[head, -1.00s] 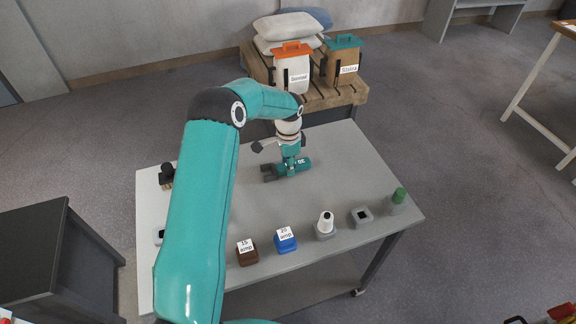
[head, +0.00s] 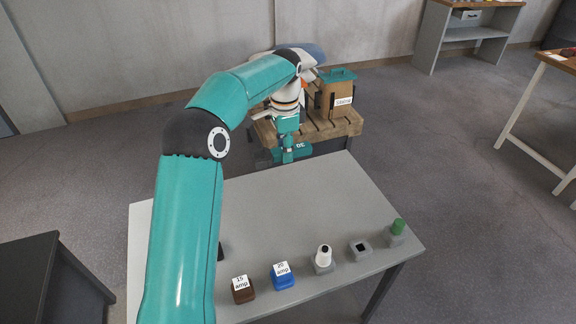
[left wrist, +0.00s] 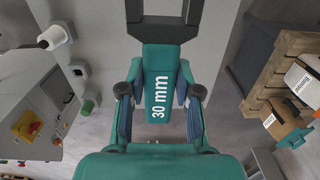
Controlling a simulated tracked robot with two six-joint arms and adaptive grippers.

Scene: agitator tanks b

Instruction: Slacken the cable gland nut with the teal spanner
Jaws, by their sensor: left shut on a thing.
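The teal spanner, marked 30 mm, is in my left gripper (head: 287,150). In the head view the spanner (head: 302,153) is at the far edge of the grey table, in front of the wooden stand. In the left wrist view the left gripper (left wrist: 159,92) has its two fingers on either side of the spanner (left wrist: 158,70), shut on its handle. The spanner's dark open jaw points to the top of that view. I cannot make out the cable gland nut in either view. My right gripper is not in view.
The table (head: 330,205) bears a brown 15 amp block (head: 243,291), a blue 20 amp block (head: 283,278), a white cap (head: 323,256) and a green cap (head: 398,227). The wooden stand (head: 345,127) holds a tan container (head: 338,98). A dark cabinet (head: 50,285) stands at left.

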